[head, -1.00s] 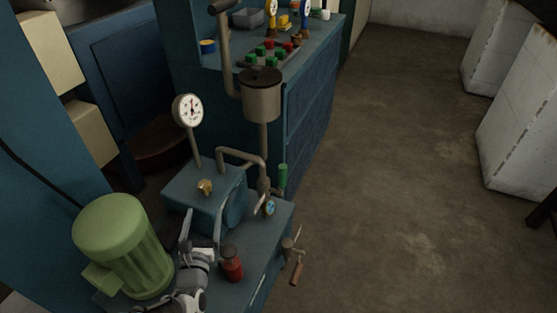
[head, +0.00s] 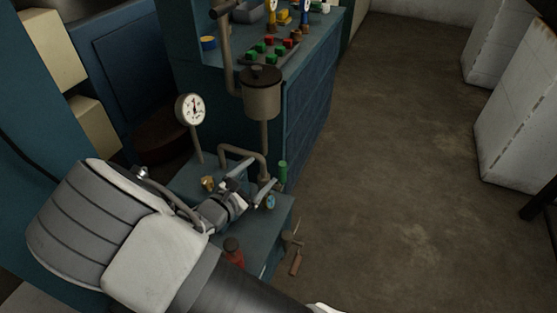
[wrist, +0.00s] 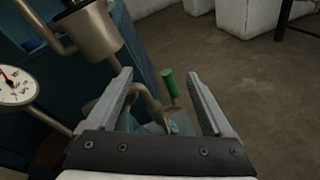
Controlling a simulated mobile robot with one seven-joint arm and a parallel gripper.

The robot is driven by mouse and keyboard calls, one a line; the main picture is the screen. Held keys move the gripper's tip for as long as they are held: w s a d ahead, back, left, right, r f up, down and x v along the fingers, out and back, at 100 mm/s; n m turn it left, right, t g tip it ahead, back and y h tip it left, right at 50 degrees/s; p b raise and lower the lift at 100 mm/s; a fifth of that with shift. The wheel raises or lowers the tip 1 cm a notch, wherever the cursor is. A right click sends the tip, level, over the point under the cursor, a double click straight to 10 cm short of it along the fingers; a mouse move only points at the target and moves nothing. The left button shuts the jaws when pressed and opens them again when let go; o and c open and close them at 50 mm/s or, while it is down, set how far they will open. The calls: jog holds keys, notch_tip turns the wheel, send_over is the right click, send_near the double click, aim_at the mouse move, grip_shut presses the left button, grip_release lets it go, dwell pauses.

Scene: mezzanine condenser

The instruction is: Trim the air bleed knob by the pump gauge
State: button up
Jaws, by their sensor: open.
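The brass knob (head: 208,183) sits on top of the blue pump block (head: 186,178), just below the white pump gauge (head: 190,108). The gauge dial also shows at the left edge of the wrist view (wrist: 15,87). My gripper (head: 262,171) is to the right of the brass knob, apart from it, over the pipe side of the pump. In the wrist view my gripper (wrist: 160,74) is open and empty. A green handle (wrist: 169,84) shows between its fingers, farther off. The knob does not show in the wrist view.
A pipe with a metal cup (head: 262,98) rises behind my gripper. The green handle (head: 282,172), a small blue gauge (head: 270,202), a red bottle (head: 234,250) and a lever valve (head: 294,250) are close by.

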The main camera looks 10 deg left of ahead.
jog(key=d+r+m+g+h+p, duration=0.1)
jog(key=d+r+m+g+h, duration=0.1)
jog(key=d+r+m, duration=0.1)
jog(key=shift+d+r+m+g, duration=0.35)
jog(key=shift+d+r, duration=0.3)
jog(key=shift+d, duration=0.55)
